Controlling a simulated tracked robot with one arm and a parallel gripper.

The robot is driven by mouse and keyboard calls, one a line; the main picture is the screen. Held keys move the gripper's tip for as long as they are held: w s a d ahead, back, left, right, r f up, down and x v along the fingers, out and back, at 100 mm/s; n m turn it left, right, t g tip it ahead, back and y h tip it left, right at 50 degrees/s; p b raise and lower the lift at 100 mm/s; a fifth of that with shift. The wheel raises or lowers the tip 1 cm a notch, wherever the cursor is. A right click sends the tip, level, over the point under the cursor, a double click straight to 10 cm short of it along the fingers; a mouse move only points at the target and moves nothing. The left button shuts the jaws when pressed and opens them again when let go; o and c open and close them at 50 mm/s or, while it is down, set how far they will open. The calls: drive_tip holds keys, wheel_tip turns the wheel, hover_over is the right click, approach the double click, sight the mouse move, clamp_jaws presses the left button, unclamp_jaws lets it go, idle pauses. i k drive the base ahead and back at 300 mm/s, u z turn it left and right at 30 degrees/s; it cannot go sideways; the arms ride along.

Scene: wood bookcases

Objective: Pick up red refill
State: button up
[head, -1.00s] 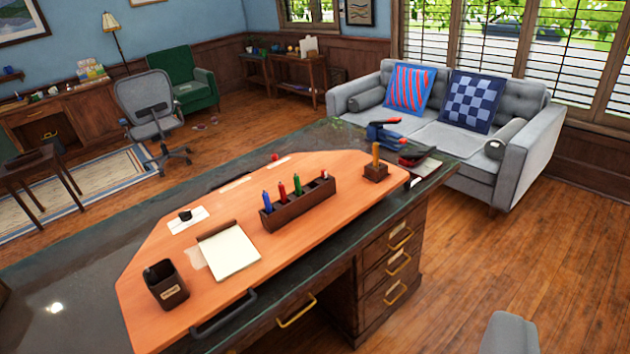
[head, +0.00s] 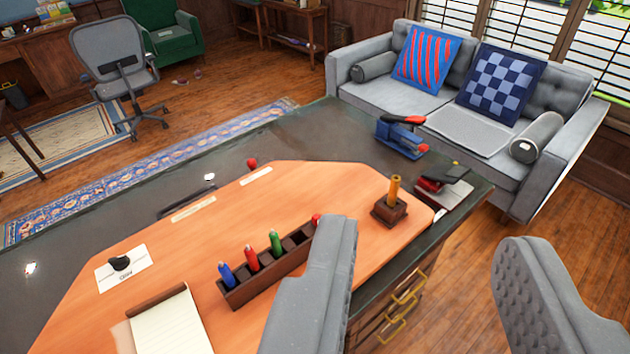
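A dark wooden rack (head: 262,285) on the orange desk mat holds upright refill-like sticks: blue (head: 227,275), red (head: 252,259) and green (head: 276,242). Another small red-topped piece (head: 316,219) shows at the rack's right end, partly hidden by my left finger. A small red object (head: 252,163) lies near the mat's far edge. I cannot tell for certain which red piece is the red refill. My gripper (head: 425,235) is open and empty, its grey padded fingers wide apart. It shows in front of the desk's right part, right of the rack's sticks. The left finger covers part of the rack.
A wooden block (head: 389,211) with an orange-yellow stick stands right of the rack. A blue stapler (head: 402,138) and a red-and-black stapler-like item (head: 443,182) are at the desk's far right. A notepad (head: 170,325) and stamp (head: 121,262) lie left. A grey sofa (head: 385,98) stands beyond.

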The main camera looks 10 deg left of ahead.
sight(316, 218)
drive_tip(key=z, duration=0.15)
drive_tip(key=i, duration=0.85)
drive_tip(key=z, duration=0.45)
